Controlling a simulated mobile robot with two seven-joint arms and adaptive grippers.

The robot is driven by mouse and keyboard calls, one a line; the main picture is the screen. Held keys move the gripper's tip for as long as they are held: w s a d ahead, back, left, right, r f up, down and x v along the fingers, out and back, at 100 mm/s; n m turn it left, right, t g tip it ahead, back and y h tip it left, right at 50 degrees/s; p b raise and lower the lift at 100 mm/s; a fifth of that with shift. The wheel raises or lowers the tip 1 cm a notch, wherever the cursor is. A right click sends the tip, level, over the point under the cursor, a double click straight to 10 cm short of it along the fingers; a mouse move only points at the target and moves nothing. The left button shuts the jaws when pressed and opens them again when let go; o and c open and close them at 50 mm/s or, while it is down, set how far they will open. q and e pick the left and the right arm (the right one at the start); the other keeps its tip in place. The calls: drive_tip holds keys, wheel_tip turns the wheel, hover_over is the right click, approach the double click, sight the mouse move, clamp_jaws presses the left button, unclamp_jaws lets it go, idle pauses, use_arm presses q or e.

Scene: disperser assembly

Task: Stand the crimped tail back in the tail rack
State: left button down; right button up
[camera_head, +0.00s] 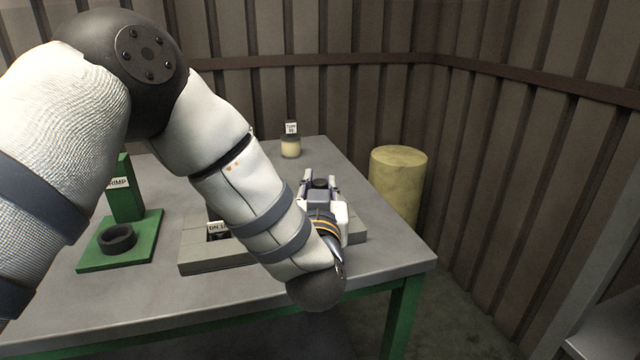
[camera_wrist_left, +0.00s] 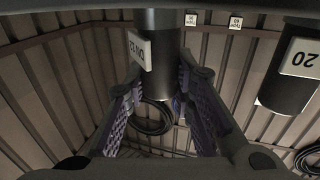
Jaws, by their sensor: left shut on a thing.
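My left gripper (camera_head: 320,195) is over the right end of a grey block (camera_head: 195,262), which seems to be the tail rack and has a DN label. In the left wrist view its two fingers (camera_wrist_left: 160,88) are closed on either side of a black cylinder (camera_wrist_left: 158,30) labelled DN 12, which I take to be the crimped tail. A dark round end (camera_head: 320,183) shows between the fingers in the head view. My left forearm hides much of the block, and I cannot tell whether the tail touches it. My right gripper is not in view.
A green press (camera_head: 125,190) with a black ring (camera_head: 117,238) on its base stands at the left. A labelled cream jar (camera_head: 290,147) stands at the back. A yellow drum (camera_head: 398,180) is beyond the table's right edge. Another black cylinder labelled 20 (camera_wrist_left: 285,95) shows in the wrist view.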

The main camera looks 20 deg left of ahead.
use_arm(q)
drive_tip(key=shift+f, duration=0.2)
drive_tip(key=c, duration=1.4)
unclamp_jaws()
drive_tip(key=shift+f, duration=0.15)
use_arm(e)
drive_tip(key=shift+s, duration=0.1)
use_arm(q)
drive_tip(key=shift+o, duration=0.2)
drive_tip(key=shift+r, duration=0.2)
drive_tip(key=v, duration=0.8)
drive_tip(key=r+p+v, duration=0.1)
drive_tip(key=v, duration=0.3)
drive_tip(key=shift+d, duration=0.1)
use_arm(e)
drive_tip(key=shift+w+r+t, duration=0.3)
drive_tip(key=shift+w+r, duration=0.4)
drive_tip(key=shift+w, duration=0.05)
